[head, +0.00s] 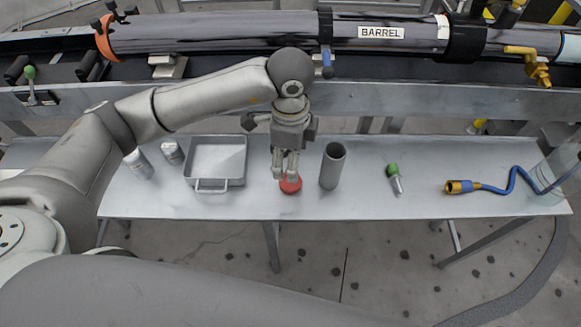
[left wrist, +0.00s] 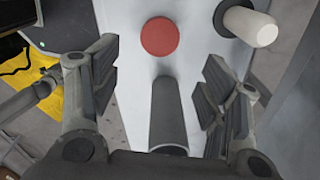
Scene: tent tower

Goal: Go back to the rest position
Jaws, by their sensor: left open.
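My left gripper (head: 285,176) reaches in from the left over the grey table (head: 440,190) and points down. Its two fingers are apart and empty in the left wrist view (left wrist: 165,95). In the head view the fingertips are just above or beside a red disc (head: 291,185); I cannot tell if they touch it. The red disc (left wrist: 160,36) lies beyond the fingers in the left wrist view. A grey tube (head: 333,165) stands upright right of the gripper. A grey tube (left wrist: 168,112) also shows between the fingers in the wrist view. My right gripper is not in view.
A grey tray (head: 214,187) and two small canisters (head: 138,164) (head: 172,152) are left of the gripper. A green-topped tool (head: 394,177) and a blue cable (head: 512,184) lie right. A long barrel (head: 230,36) runs along the back. Table between tool and cable is clear.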

